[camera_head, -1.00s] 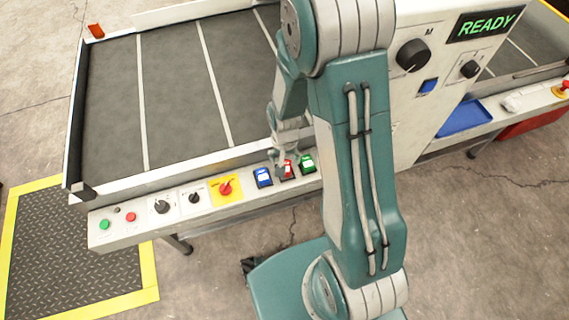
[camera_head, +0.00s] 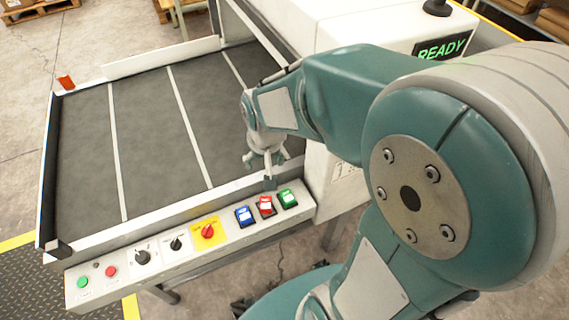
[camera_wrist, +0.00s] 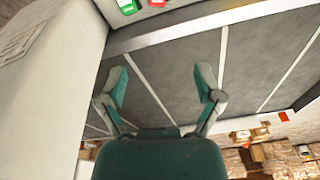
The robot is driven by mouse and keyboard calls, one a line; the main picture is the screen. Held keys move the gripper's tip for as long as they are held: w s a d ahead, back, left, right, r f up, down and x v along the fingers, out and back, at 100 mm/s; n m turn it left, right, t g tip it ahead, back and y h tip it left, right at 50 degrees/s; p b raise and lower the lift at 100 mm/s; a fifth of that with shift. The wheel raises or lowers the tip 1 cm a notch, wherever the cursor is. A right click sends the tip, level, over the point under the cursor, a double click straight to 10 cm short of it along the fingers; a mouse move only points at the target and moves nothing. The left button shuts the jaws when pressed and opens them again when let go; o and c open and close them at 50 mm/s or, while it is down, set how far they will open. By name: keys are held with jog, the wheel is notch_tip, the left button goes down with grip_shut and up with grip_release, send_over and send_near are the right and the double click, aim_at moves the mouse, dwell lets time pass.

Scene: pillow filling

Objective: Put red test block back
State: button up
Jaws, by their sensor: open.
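The red test block (camera_head: 266,206) sits on the front control panel between the blue block (camera_head: 244,215) and the green block (camera_head: 288,199). My gripper (camera_head: 259,172) is above the conveyor's front edge, behind and above the red block, and apart from it. In the wrist view my gripper (camera_wrist: 160,90) has its two fingers spread with nothing between them. The red block shows partly at the top edge of the wrist view (camera_wrist: 157,3), beside the green block (camera_wrist: 127,6).
The front panel (camera_head: 130,280) carries a red knob on a yellow plate (camera_head: 208,232), dark knobs and green and red buttons. The grey conveyor bed (camera_head: 145,140) is empty. A white machine housing (camera_head: 325,180) with a READY display (camera_head: 442,49) stands to the right.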

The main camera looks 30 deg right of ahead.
jog(key=s+r+n+t, duration=0.3)
jog(key=s+r, duration=0.8)
jog(key=r, duration=0.1)
jog(key=shift+s+r+t, duration=0.25)
jog(key=shift+r+t, duration=0.05)
jog(key=shift+r, duration=0.1)
dwell(0.6)
